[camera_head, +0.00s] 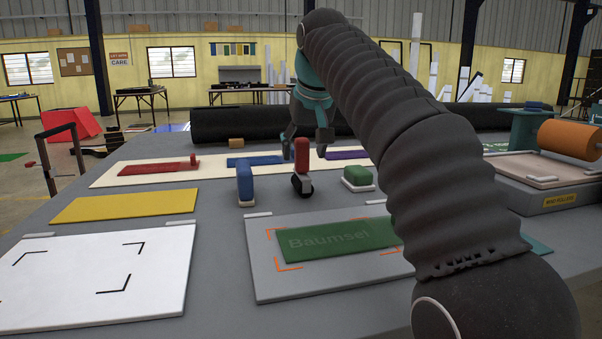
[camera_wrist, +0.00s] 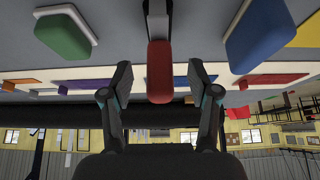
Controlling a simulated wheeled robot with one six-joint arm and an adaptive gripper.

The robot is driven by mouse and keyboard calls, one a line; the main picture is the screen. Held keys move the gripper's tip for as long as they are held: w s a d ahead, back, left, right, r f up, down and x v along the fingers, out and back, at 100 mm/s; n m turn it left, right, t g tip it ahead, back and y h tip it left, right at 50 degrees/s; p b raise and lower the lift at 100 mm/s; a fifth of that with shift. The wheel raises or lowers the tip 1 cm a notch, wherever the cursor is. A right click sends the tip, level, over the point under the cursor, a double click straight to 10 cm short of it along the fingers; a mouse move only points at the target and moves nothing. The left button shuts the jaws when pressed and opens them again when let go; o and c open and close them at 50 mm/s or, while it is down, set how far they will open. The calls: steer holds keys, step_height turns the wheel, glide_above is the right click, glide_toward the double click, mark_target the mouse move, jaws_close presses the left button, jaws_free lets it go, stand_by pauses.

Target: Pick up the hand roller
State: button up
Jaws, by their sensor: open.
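The hand roller (camera_head: 302,165) stands upright on the grey table, with a red handle on top and a dark wheel at its foot. In the wrist view its red handle (camera_wrist: 160,75) lies in the middle, between my two fingers in the picture. My gripper (camera_head: 305,152) is open and empty, just behind the handle in the head view, with one finger showing on each side. It also shows in the wrist view (camera_wrist: 158,78). No finger visibly touches the handle. The exact depth between them is hard to tell.
A blue-topped block (camera_head: 244,184) stands left of the roller and a green-topped block (camera_head: 358,176) right of it. A green Baumsel panel (camera_head: 340,240) lies in front on a grey board. A black roll (camera_head: 240,122) lies behind. An orange roller (camera_head: 570,139) stands at right.

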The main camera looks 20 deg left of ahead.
mark_target(304, 162)
steer(key=x, duration=0.2)
steer(key=b+x, duration=0.1)
steer(key=x, duration=0.2)
steer(key=shift+s+d+f+b, duration=0.15)
steer(key=shift+s+f+b, duration=0.05)
steer(key=shift+f+b, duration=0.25)
steer(key=shift+w+f, duration=0.2)
steer(key=shift+f, duration=0.15)
jaws_close()
